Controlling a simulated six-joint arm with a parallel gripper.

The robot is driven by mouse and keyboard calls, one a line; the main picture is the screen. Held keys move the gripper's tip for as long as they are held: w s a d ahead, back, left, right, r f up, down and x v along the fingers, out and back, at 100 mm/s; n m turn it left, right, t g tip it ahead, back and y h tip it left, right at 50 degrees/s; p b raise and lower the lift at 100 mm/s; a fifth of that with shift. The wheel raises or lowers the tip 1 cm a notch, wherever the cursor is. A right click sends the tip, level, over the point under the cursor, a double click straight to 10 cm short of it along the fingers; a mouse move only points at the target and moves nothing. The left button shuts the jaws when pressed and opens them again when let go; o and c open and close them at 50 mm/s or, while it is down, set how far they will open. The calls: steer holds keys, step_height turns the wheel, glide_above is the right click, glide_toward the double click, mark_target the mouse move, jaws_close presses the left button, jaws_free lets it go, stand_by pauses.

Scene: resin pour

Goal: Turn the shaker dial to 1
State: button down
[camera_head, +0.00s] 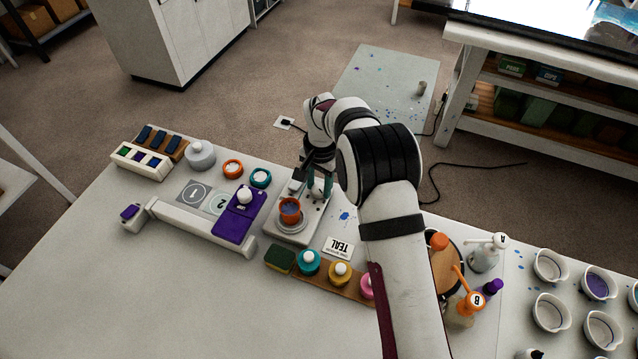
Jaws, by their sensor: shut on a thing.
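The shaker (287,236) is a pale box on the table, with an orange cup (290,211) standing on it. My gripper (319,188) reaches down from behind to the back right of the shaker, beside the cup. Its teal fingertips are shut on what appears to be the shaker dial. The dial is mostly hidden by the fingers, so its setting and markings cannot be read.
A purple slide (238,222) on a white rail stands left of the shaker, near pads marked 1 and 2. Pump bottles (487,255) and white cups (550,266) stand at right.

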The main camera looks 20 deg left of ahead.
mark_target(321, 189)
steer(key=shift+c, duration=2.1)
jaws_free()
step_height(321, 189, up, 16)
steer(key=shift+d, duration=0.2)
steer(key=shift+f, duration=0.1)
